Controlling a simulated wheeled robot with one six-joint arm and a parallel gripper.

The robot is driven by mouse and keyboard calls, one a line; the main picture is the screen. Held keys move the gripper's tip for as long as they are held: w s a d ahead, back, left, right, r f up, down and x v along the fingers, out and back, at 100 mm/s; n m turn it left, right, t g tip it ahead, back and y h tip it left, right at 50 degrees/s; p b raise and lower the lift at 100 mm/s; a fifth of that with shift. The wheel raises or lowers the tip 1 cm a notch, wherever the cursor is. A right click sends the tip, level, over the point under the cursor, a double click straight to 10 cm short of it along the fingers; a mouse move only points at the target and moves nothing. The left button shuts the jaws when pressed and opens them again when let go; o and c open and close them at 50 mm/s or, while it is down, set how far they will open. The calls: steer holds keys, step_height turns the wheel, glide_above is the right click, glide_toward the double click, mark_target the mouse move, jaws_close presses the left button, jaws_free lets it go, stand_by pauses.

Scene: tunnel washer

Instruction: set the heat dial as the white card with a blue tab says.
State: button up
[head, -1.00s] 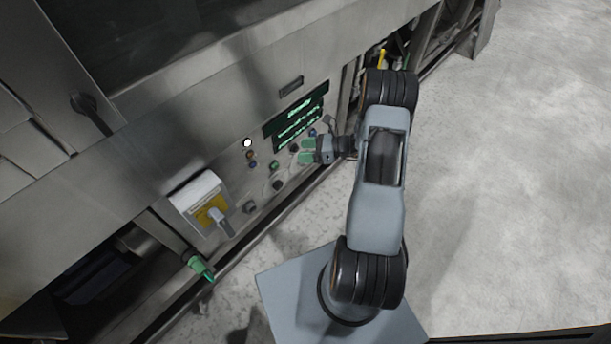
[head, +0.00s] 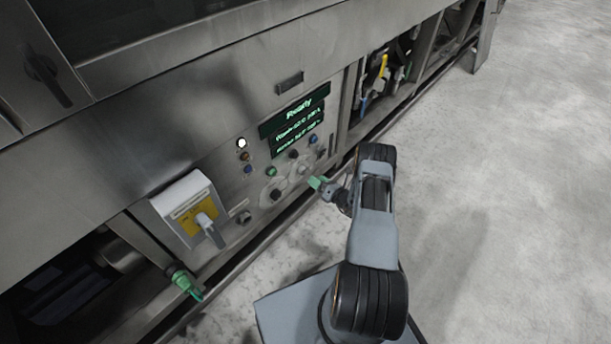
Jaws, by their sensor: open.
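A control panel on the steel machine bears dark knobs. One knob (head: 277,195) sits low on a pale round dial face, and another knob (head: 303,171) sits up and to its right on a similar face. I cannot tell which is the heat dial; the markings are too small to read. I make out no white card with a blue tab.
A lit green display (head: 296,123) is above the knobs, its top line reading "Ready". A white switch box (head: 183,198) with a yellow plate and grey lever is left. A green-handled valve (head: 184,283) juts out below it. The floor at right is clear.

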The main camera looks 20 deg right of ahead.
mark_target(304, 172)
steer(key=b+x, duration=0.1)
steer(key=x, duration=0.5)
steer(key=shift+w+a, duration=0.1)
steer(key=shift+w, duration=0.1)
steer(key=shift+c, duration=0.4)
steer(key=c, duration=0.8)
steer(key=shift+b, duration=0.3)
steer(key=shift+c, duration=0.2)
steer(key=shift+n, duration=0.3)
steer(key=n+b, duration=0.2)
steer(key=n, duration=0.3)
steer(key=shift+f, duration=0.1)
steer(key=n+b, duration=0.2)
steer(key=n, duration=0.4)
steer(key=shift+a, duration=0.1)
